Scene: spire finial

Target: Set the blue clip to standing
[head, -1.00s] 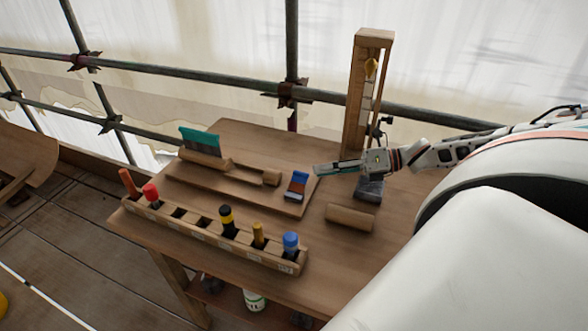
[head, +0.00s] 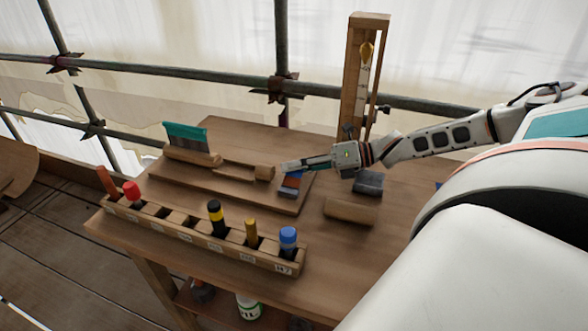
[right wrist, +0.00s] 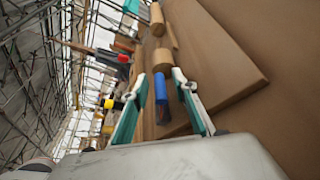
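The blue clip (head: 291,184), blue with a reddish-brown part, lies at the right end of the low wooden board (head: 240,193) in the head view. My right gripper (head: 288,166) reaches in from the right, its fingers just over the clip's far end and partly hiding it. In the right wrist view the two fingers stand apart, with a blue piece (right wrist: 161,88), seemingly the clip, showing between them. I cannot tell whether they touch it. My left gripper is not in view.
A wooden block (head: 350,211), a grey block (head: 368,182) and a tall wooden stand (head: 354,75) are right.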

